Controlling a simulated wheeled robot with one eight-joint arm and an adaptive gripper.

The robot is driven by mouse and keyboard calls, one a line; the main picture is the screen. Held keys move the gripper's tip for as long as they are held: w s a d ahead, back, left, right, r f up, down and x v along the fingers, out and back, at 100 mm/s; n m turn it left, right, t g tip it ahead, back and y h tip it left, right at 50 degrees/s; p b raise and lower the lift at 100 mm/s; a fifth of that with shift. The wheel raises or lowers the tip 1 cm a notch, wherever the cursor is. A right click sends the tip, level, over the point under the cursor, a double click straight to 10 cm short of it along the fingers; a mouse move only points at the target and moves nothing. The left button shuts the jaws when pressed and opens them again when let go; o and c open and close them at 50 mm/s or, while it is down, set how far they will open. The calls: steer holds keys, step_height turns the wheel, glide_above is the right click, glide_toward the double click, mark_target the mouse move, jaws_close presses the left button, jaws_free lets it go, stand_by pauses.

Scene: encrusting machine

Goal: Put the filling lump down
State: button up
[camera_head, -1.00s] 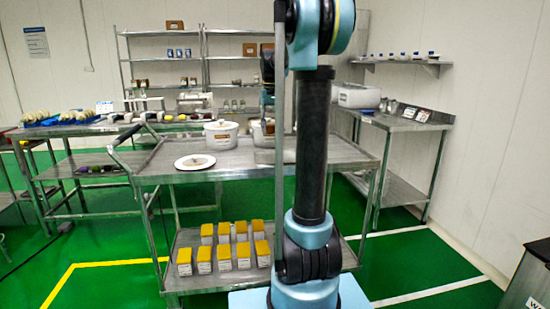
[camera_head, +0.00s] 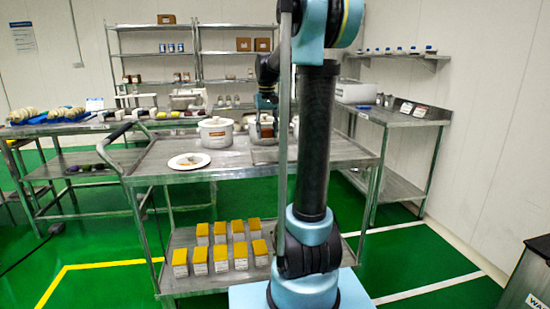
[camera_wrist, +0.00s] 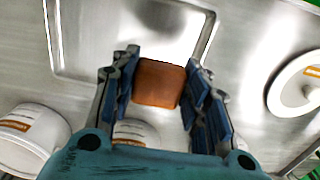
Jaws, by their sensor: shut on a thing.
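The filling lump, a brown rounded block (camera_wrist: 160,84), sits between the blue-padded fingers of my gripper (camera_wrist: 160,76) in the wrist view. The fingers are shut on it, one on each side. The lump is above a bare metal surface (camera_wrist: 240,105); its exact height is unclear. In the head view my gripper (camera_head: 266,101) is beside the arm column, over the right part of the cart top (camera_head: 235,168). The lump cannot be made out clearly there.
Yellow-topped boxes (camera_head: 240,247) fill the lower shelf.

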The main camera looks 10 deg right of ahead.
mark_target(267, 130)
step_height(267, 130, down, 9)
stand_by(0.5)
steer(key=o, duration=1.1)
step_height(267, 130, up, 12)
steer(key=shift+r, duration=0.1)
steer(key=s+f, duration=0.8)
steer(key=s, duration=0.3)
steer(key=s+f+t, duration=0.1)
steer(key=s+f, duration=0.6)
steer(key=s, duration=0.4)
steer(key=s+f+t, duration=0.1)
steer(key=s+f, duration=0.7)
steer(key=s, duration=0.4)
steer(key=shift+d+f+n, duration=0.25)
steer(key=shift+f+n, duration=0.05)
